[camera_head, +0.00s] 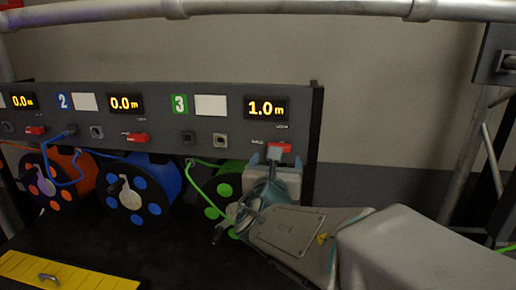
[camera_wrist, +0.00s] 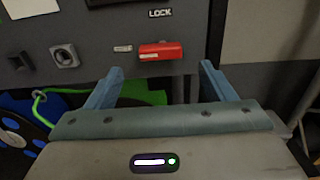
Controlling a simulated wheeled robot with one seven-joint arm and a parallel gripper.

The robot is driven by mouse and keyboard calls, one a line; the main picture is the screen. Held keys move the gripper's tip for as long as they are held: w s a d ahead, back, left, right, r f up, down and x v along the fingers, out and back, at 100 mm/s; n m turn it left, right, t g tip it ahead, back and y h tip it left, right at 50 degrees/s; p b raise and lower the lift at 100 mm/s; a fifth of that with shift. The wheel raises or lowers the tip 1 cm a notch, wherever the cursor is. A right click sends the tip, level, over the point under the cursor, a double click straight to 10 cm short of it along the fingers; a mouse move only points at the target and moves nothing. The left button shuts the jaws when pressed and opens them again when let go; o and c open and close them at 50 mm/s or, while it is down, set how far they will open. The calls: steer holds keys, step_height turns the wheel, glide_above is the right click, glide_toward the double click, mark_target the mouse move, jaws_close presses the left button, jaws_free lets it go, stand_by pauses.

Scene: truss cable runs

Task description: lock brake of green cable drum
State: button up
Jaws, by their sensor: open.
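The green cable drum (camera_head: 212,188) sits under panel position 3, mostly hidden behind my arm and gripper. Its green edge also shows in the wrist view (camera_wrist: 146,97) between and below my fingers. Its brake is a red lever (camera_head: 281,148) on the panel below the 1.0 m display.
The blue drum (camera_head: 153,180) and orange drum (camera_head: 82,182) stand left, with red levers (camera_head: 135,137) above. A green cable (camera_head: 199,180) hangs left of my gripper. Sockets (camera_head: 219,139) sit left of the lever. A yellow step (camera_head: 60,270) lies front left.

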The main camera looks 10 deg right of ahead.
steer(key=p+x, duration=0.1)
steer(key=x, duration=0.5)
steer(key=shift+w, duration=0.3)
steer(key=shift+d, duration=0.1)
steer(key=c, duration=1)
